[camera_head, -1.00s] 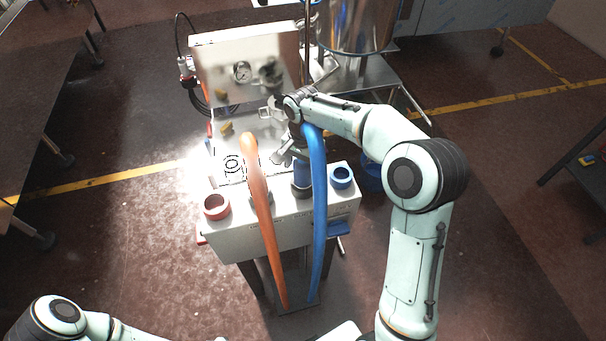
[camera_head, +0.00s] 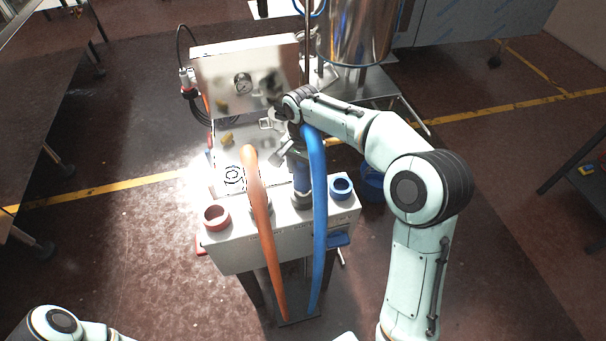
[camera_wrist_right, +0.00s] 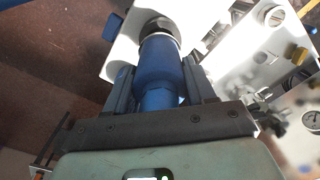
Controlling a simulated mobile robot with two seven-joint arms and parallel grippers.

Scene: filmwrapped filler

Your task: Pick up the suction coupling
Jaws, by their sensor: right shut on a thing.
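The suction coupling is a blue cylinder (camera_head: 301,178) above the front right part of the white machine's top, beside the blue hose. In the right wrist view the blue coupling body (camera_wrist_right: 162,65) lies between my two dark fingers, with a pale metal ring and black part at its far end. My right gripper (camera_head: 292,156) is shut on it; it also shows in the right wrist view (camera_wrist_right: 158,92). I cannot tell whether its lower end touches the machine top. My left arm shows at the lower left; its gripper is out of view.
A blue hose (camera_head: 319,215) and an orange hose (camera_head: 262,215) arch over the machine front (camera_head: 240,255). A red ring holder (camera_head: 216,216) and a blue ring holder (camera_head: 341,187) flank them. A steel vessel (camera_head: 356,35) stands behind.

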